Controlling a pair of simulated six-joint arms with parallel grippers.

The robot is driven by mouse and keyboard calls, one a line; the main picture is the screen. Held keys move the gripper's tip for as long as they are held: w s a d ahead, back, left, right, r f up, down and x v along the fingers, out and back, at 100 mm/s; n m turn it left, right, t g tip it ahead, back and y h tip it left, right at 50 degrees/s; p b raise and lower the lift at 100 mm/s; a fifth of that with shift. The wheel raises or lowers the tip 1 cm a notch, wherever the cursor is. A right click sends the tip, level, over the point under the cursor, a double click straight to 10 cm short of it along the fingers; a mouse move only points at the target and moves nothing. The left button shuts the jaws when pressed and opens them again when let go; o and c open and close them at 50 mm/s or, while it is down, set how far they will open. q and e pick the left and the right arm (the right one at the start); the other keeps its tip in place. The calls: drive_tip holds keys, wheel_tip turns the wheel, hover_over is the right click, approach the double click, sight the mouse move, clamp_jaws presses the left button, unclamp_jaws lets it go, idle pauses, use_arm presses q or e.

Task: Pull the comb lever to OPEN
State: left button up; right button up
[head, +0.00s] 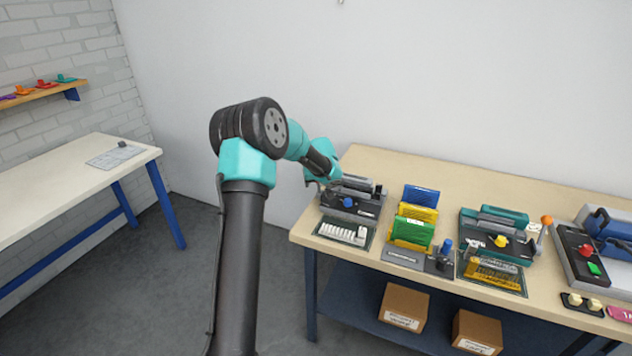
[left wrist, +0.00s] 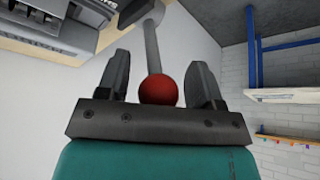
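A lever with a red ball knob (left wrist: 158,90) and a grey rod (left wrist: 152,45) shows in the left wrist view. The knob sits between the two fingers of my left gripper (left wrist: 160,82), with a gap on each side. The gripper is open. In the head view my left gripper (head: 317,181) is at the left end of the dark machine (head: 352,205), which has a blue knob. My arm hides this lever there. No OPEN mark can be read. My right gripper is not in view.
On the same bench (head: 420,168) stand a rack of coloured booklets (head: 414,230), a teal machine (head: 492,238) with an orange-knobbed lever (head: 545,222), and a grey machine (head: 590,245) with red and green buttons. A tray of white pieces (head: 343,232) lies before the dark machine.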

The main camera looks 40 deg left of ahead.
use_arm(q)
drive_tip(key=v, duration=1.7)
drive_tip(key=shift+s+r, duration=0.1)
drive_tip(key=shift+r, duration=0.05)
